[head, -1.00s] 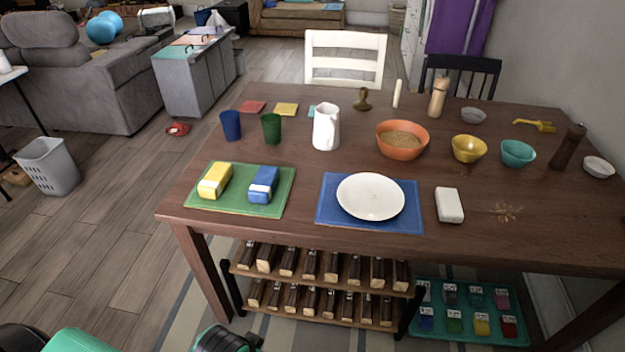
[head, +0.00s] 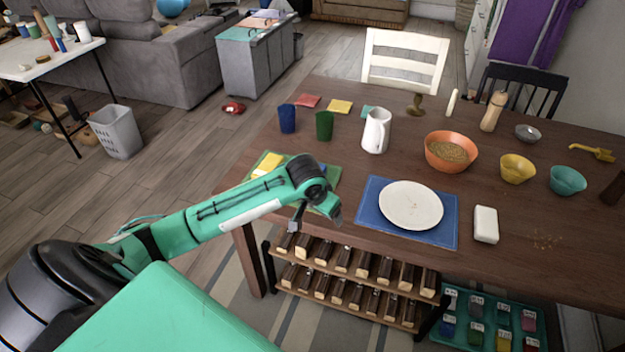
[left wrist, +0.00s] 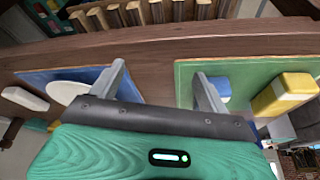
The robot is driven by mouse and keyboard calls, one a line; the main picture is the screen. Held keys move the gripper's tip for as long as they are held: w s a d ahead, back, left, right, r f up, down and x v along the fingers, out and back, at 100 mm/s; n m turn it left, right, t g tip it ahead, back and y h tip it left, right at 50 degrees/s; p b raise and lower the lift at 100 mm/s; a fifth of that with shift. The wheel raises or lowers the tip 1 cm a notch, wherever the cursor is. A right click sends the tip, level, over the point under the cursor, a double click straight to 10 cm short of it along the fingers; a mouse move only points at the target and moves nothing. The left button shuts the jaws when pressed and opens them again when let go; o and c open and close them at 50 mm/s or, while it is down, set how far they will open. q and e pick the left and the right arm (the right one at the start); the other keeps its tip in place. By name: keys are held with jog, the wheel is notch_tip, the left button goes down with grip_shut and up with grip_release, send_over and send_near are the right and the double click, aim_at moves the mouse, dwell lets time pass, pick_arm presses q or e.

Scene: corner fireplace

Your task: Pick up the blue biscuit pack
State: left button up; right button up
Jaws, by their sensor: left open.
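The blue biscuit pack (left wrist: 223,88) shows only partly in the left wrist view, behind one finger of my left gripper (left wrist: 161,73). It lies on the green mat (left wrist: 241,68). A yellow pack (head: 268,165) lies at the left of the green mat and also shows in the left wrist view (left wrist: 286,93). My right gripper is out of view.
A blue mat (head: 449,225) with a white plate (head: 411,204) lies right of the green mat. Blue (head: 287,118) and green (head: 324,125) cups and a white jug (head: 376,131) stand behind. A rack of several dark blocks (head: 345,265) is under the table.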

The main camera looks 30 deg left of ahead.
pick_arm(q)
jog(key=w+a+r+n+y, duration=0.1)
jog(key=w+a+r+n, duration=0.1)
jog(key=w+a+r, duration=0.3)
jog(key=w+a+r+n, duration=0.1)
jog(key=w+a+r, duration=0.15)
jog(key=a, duration=0.35)
jog(key=x, duration=0.7)
jog(key=shift+w+a+f, duration=0.1)
jog(key=shift+a, duration=0.15)
jog(key=shift+w+d+p+x, duration=0.1)
jog(key=shift+p+x, duration=0.05)
jog(key=shift+x, duration=0.75)
jog(key=shift+w+d+p+x, duration=0.1)
jog(key=shift+w+p+x, duration=0.05)
jog(key=shift+x, duration=0.8)
jog(key=shift+w+d+p+x, duration=0.1)
jog(key=shift+p+x, duration=0.05)
jog(key=shift+x, duration=0.75)
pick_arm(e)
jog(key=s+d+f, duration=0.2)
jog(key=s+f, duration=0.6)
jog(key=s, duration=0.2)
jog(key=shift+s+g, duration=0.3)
pick_arm(q)
jog(key=shift+c, duration=0.2)
